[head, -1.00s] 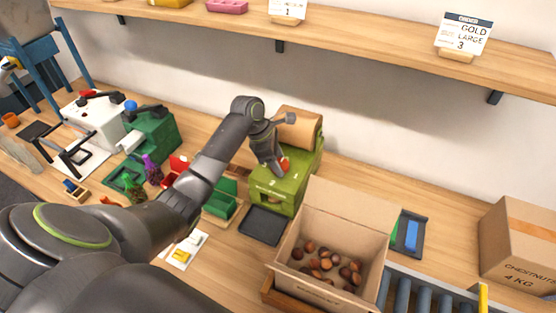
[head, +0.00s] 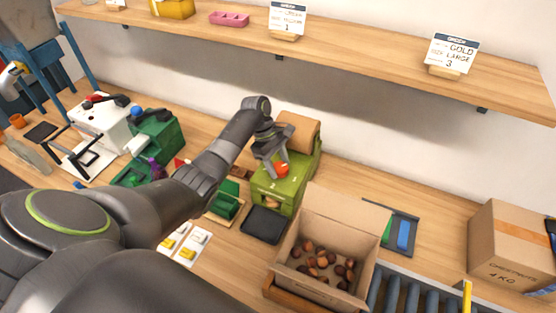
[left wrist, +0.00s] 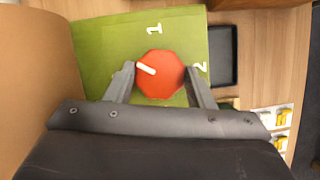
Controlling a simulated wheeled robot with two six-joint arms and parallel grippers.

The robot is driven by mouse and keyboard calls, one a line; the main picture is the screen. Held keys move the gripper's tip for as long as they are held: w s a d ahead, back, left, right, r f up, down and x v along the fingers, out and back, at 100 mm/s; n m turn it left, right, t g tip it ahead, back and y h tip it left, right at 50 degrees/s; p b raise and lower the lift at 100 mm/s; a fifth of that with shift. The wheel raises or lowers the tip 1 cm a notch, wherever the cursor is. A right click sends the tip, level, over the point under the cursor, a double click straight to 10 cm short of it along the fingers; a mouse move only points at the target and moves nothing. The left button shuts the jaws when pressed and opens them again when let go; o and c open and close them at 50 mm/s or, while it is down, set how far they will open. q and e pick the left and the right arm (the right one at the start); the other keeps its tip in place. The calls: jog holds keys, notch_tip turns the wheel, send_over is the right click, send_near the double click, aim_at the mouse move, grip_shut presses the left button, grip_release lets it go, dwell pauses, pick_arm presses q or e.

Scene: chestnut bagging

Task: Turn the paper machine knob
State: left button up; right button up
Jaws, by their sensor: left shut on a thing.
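The paper machine (head: 287,187) is a green box with a brown paper roll (head: 301,130) at its back. It stands on the table, behind the open carton. Its red knob (head: 281,169) is on the top face. In the left wrist view the knob (left wrist: 160,74) is eight-sided with a white pointer mark aimed to the upper left, and white numbers 1 and 2 are printed near it. My left gripper (left wrist: 160,80) has one finger on each side of the knob and is shut on it. My right gripper is not in view.
An open carton of chestnuts (head: 308,227) stands in front of the machine, beside a roller conveyor (head: 405,295). A black tray (head: 264,224) lies beside the machine. A sealed chestnut box (head: 505,248) is at the right. A shelf (head: 350,72) runs above.

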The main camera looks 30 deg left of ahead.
pick_arm(q)
jog(key=shift+w+m+g, duration=0.1)
jog(key=shift+m+g, duration=0.3)
jog(key=shift+m, duration=0.6)
jog(key=o, duration=1)
jog(key=shift+c, duration=0.2)
jog(key=s+b+v, duration=0.1)
jog(key=v, duration=0.6)
jog(key=shift+w+r, duration=0.3)
jog(key=shift+w, duration=0.25)
